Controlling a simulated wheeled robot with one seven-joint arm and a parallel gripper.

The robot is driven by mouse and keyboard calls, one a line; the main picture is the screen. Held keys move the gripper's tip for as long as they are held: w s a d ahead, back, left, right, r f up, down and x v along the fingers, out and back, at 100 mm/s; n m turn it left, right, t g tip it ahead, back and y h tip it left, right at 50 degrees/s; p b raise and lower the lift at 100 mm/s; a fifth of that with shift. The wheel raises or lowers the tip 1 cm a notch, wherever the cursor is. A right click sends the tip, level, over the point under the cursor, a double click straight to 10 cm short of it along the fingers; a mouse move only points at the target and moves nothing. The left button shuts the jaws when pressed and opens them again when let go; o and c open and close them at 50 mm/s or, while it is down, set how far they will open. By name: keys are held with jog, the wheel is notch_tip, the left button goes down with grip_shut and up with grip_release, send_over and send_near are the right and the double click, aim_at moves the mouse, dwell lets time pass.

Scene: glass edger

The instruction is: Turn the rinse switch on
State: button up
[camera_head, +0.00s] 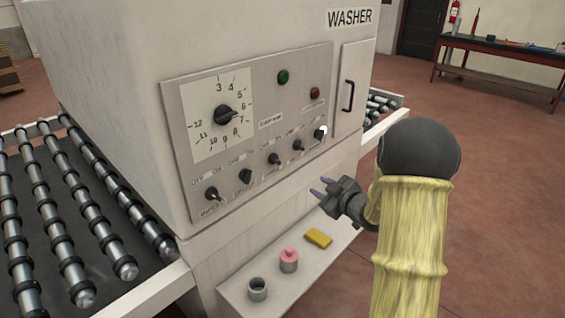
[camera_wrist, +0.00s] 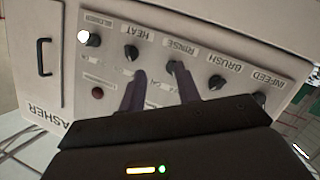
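The rinse switch (camera_head: 274,160) is a black rotary knob, the middle one in the row along the lower part of the washer's sloping panel. In the wrist view the rinse switch (camera_wrist: 172,67) sits beside the RINSE label, partly covered by the tip of the right finger. My gripper (camera_head: 322,188) is in front of the panel, lower and to the right of the knob, and looks apart from it. In the wrist view my gripper (camera_wrist: 162,75) has its two purple fingers spread with nothing held between them. The knob's on/off setting is too small to read.
The brush knob (camera_wrist: 216,82) and heat knob (camera_wrist: 131,53) flank the rinse switch closely. A door handle (camera_head: 349,96) is right of the panel. Below, a ledge (camera_head: 262,303) holds a grey cup (camera_head: 257,289), a pink-topped item (camera_head: 289,259) and a yellow block (camera_head: 318,238).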

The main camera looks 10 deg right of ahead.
aim_at(279, 162)
jog(key=n+y, duration=0.2)
jog(key=y, duration=0.1)
jog(key=s+d+n+y, duration=0.1)
jog(key=n+y, duration=0.1)
jog(key=shift+s+r+t, duration=0.1)
jog(key=shift+r+t, duration=0.2)
jog(key=shift+r, duration=0.1)
jog(key=p+x, duration=0.3)
jog(key=x, duration=0.5)
jog(key=p+x, duration=0.3)
jog(key=x, duration=0.5)
jog(key=shift+a+r, duration=0.15)
jog(key=shift+r, duration=0.1)
jog(key=shift+w+a+f, duration=0.1)
jog(key=shift+w+a, duration=0.25)
jog(key=shift+w, duration=0.2)
grip_shut()
